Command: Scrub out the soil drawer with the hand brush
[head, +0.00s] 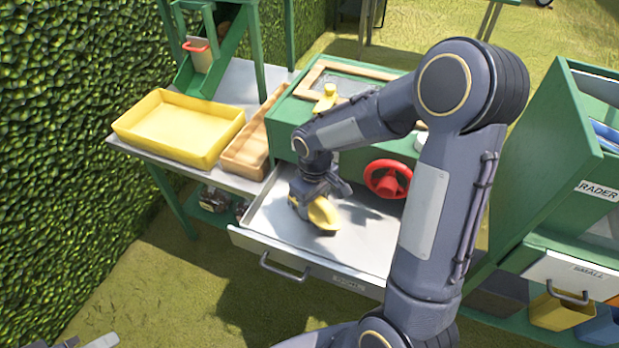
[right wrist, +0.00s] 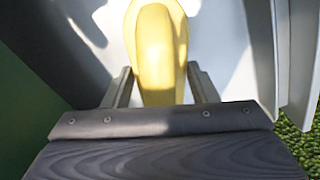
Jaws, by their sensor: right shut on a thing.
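The soil drawer (head: 262,236) is pulled out from the green bench, its grey metal floor open to view. My right gripper (head: 308,203) is low inside the drawer, towards its left side. It is shut on the yellow hand brush (head: 324,214), whose yellow body sticks out towards the front right. In the right wrist view the brush (right wrist: 157,55) runs between the two fingers of my gripper (right wrist: 160,88), with the pale drawer floor behind it. The bristles are hidden, and I cannot tell whether they touch the floor. My left gripper is not clearly seen.
A yellow tray (head: 180,148) and a wooden tray (head: 238,158) stand on the bench to the left. A red handwheel (head: 388,180) is on the green housing behind the drawer. A green cabinet (head: 560,160) stands at the right. The drawer handle (head: 284,270) faces front.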

